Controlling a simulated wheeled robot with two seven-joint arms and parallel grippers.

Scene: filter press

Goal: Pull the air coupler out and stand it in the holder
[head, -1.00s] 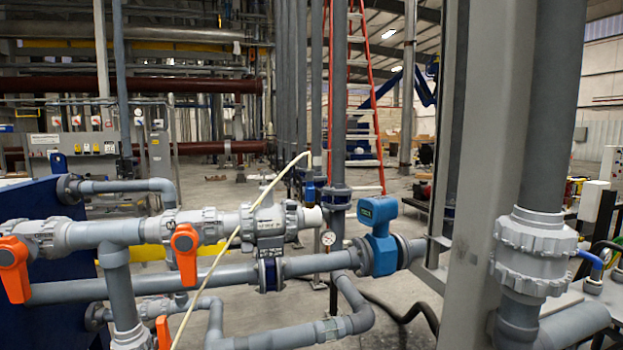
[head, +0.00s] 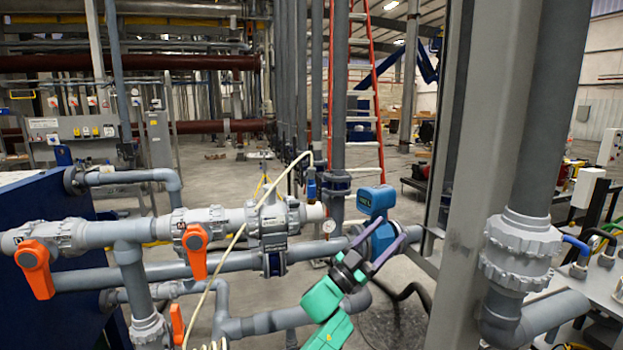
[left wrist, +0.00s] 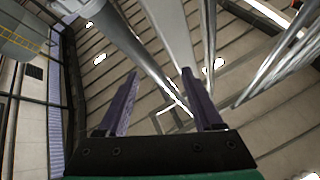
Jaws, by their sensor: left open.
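My left gripper (head: 386,232) stands in front of the blue meter on the pipe in the head view, its purple fingers spread and pointing up. In the left wrist view the fingers (left wrist: 160,75) are apart with nothing between them. A thin cream hose (head: 240,232) runs up to a small blue fitting (head: 311,186) beside the vertical pipe. At the right edge, a blue hose (head: 575,241) ends at a fitting on a grey bench. I cannot tell which of these is the air coupler, and I cannot make out the holder. My right gripper is out of view.
The blue meter (head: 376,200) sits behind my left gripper. A thick grey column (head: 480,180) and a flanged pipe (head: 522,258) stand to its right. Horizontal pipes with orange valve handles (head: 196,250) fill the left. The grey bench (head: 575,320) is at the lower right.

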